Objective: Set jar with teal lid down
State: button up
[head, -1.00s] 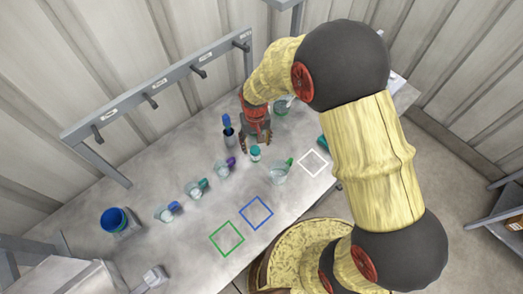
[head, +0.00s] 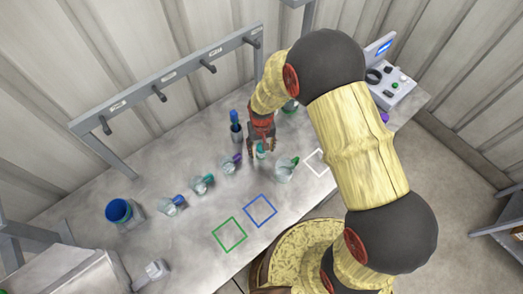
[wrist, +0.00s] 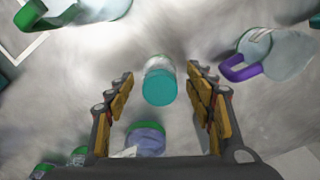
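The jar with teal lid (head: 262,152) stands on the grey table under my gripper. In the wrist view its round teal lid (wrist: 160,88) and clear body show between the two fingers. My gripper (wrist: 160,95) is open, with a visible gap between the jar and each finger. In the head view my gripper (head: 263,150) is lowered over the jar, and its fingers partly cover it.
A clear pitcher with a green handle (head: 286,169) stands just right of the jar. A purple-handled pitcher (head: 230,165) and others stand to the left. A dark holder with a blue-topped item (head: 236,127) is close behind. Blue (head: 260,210) and green (head: 230,235) outlined squares at the front are empty.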

jog(key=c, duration=1.2)
